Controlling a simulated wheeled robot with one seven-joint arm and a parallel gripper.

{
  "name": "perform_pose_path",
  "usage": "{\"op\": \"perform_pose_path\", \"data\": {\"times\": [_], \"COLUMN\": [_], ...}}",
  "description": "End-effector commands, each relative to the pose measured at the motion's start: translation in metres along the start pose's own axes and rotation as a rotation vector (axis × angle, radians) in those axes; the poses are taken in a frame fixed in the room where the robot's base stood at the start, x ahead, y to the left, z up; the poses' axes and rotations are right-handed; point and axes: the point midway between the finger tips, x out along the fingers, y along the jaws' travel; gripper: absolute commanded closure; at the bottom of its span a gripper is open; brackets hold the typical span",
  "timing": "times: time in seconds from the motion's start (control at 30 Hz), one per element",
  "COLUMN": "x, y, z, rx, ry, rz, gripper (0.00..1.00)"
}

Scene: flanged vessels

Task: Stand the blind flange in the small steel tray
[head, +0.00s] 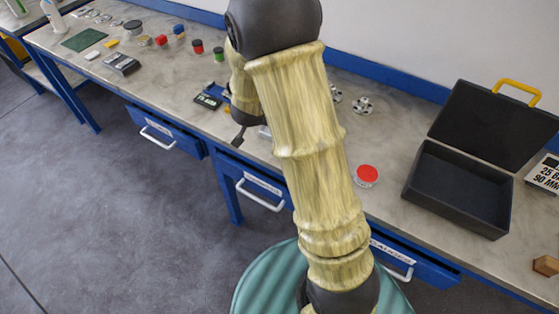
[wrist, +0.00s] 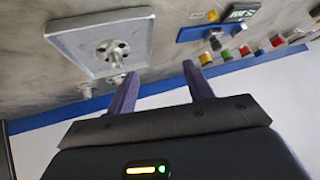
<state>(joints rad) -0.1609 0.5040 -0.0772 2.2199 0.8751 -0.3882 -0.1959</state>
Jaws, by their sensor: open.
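In the wrist view a small steel tray (wrist: 72,42) lies on the bench. A round steel flange part (wrist: 112,50) with dark holes sits inside it; I cannot tell if its face is blind. My gripper (wrist: 162,72) is open, with nothing between its two purple fingers. Its fingers show beside the tray and apart from the flange part. In the head view my arm hides the tray and most of the gripper. Two more steel flange parts (head: 362,105) (head: 335,94) stand by the back wall; they also show past the tray in the wrist view (wrist: 86,90).
An open black case (head: 458,190) and a red-topped jar (head: 366,175) stand on the bench to the right. A small meter (head: 208,98) lies left of my arm. Several coloured-capped jars (head: 161,41) stand farther left. A blue rail runs along the wall.

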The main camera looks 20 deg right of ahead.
Motion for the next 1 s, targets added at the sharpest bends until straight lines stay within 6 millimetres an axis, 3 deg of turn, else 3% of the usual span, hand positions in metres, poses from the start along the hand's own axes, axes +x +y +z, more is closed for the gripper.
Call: {"op": "perform_pose_path", "data": {"times": [0.13, 0.23, 0.4, 0.5, 0.63, 1.0], "x": [-0.054, -0.091, -0.148, -0.168, -0.177, -0.177], "y": [0.004, 0.019, 0.063, 0.086, 0.099, 0.098], "z": [0.023, 0.045, 0.082, 0.096, 0.102, 0.102], "rx": [-0.143, -0.261, -0.465, -0.549, -0.591, -0.592], "ry": [-0.162, -0.273, -0.439, -0.501, -0.532, -0.532], "rz": [-0.125, -0.171, -0.17, -0.143, -0.124, -0.125], "gripper": [0.48, 0.48, 0.48, 0.48, 0.48, 0.48]}}
